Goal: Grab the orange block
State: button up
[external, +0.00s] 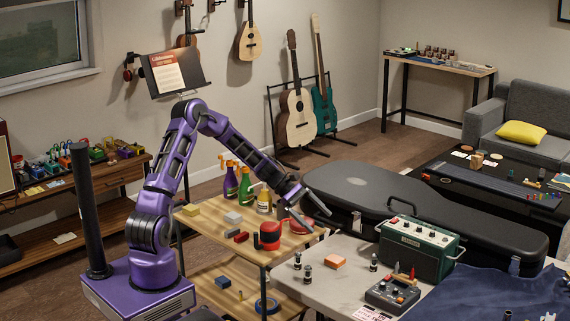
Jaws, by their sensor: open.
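The orange block (334,262) lies flat on the light grey table, near its left part, with a paler side facing the camera. My gripper (319,221) is at the end of my purple arm, up and to the left of the block in the picture. Its two fingers are apart and look empty. The gripper appears above the gap between the wooden cart and the grey table; its exact height is hard to tell. Nothing covers the block.
A black guitar case (420,205) lies behind.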

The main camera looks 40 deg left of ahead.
aim_at(334, 258)
jog(key=w+f+n, duration=0.1)
jog(key=f+n, duration=0.1)
jog(key=f, duration=0.2)
jog(key=w+f+n+t, duration=0.1)
jog(key=f+n, duration=0.1)
jog(key=f, duration=0.2)
jog(key=w+f+n+t, duration=0.1)
jog(key=f+n, duration=0.1)
jog(key=f, duration=0.2)
jog(key=shift+w+d+h+b, duration=0.25)
jog(key=shift+d+h+b, duration=0.1)
jog(key=shift+h, duration=0.05)
jog(key=shift+f, duration=0.7)
jog(key=x, duration=0.5)
jog(key=shift+w+f+b, duration=0.1)
jog(key=shift+f+b, duration=0.2)
jog(key=c, duration=1.5)
